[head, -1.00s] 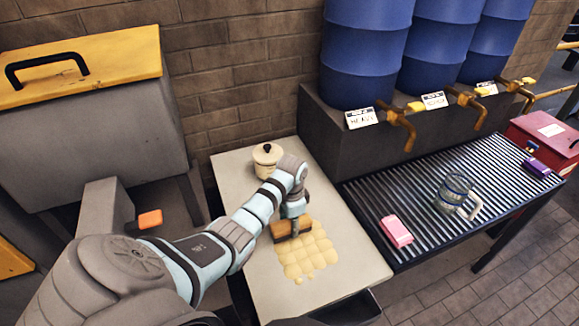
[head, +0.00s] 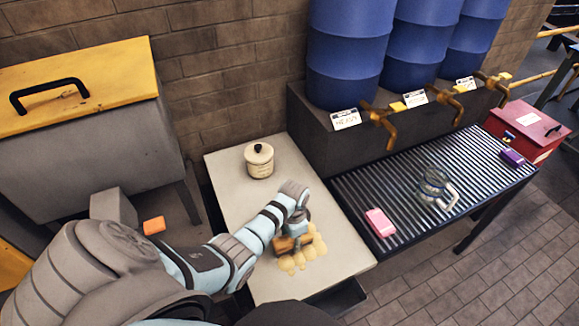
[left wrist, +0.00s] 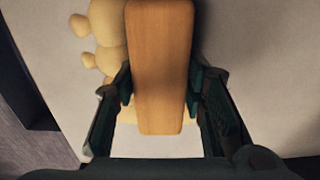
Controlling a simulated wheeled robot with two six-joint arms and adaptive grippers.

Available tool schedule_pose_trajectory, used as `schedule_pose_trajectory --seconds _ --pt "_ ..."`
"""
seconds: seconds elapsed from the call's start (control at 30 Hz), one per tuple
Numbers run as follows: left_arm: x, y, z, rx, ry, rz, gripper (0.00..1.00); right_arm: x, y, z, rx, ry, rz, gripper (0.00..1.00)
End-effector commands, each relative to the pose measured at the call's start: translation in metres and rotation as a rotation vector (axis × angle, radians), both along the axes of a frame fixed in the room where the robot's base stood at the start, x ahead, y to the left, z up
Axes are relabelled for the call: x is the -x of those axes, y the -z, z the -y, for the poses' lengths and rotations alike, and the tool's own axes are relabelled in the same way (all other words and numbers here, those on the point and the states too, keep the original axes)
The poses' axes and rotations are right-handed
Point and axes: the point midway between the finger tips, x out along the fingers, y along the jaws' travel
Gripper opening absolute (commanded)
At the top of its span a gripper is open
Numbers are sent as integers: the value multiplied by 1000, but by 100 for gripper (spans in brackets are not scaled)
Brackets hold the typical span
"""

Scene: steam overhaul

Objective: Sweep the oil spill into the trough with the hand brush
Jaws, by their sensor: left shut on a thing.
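My left gripper (head: 292,232) is shut on the hand brush (head: 284,244), a brown wooden block, on the pale bench. In the left wrist view the brush (left wrist: 160,65) stands between both fingers. The oil spill (head: 308,252), yellowish rounded blobs, shows in front of and to the right of the brush; the arm and brush hide part of it. Some blobs (left wrist: 105,25) show left of the brush in the left wrist view. The dark trough (head: 345,299) hangs at the bench's near edge, partly hidden. My right gripper is not in view.
A cream lidded pot (head: 259,161) stands at the back of the bench (head: 225,165). To the right, a ribbed rack (head: 365,190) holds a pink block (head: 380,222) and a glass mug (head: 435,188). Blue barrels (head: 345,55) with taps stand behind it.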

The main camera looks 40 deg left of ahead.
Motion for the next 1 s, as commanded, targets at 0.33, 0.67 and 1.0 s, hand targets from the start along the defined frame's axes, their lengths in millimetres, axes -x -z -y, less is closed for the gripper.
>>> schedule_pose_trajectory --seconds 0.33,0.67,1.0 --pt "14 -4 23 5 0 -9 11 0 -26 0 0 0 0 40" --pt "23 -3 41 3 -1 -6 11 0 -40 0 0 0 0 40" --pt "35 -1 63 2 0 -5 11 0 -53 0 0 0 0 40"
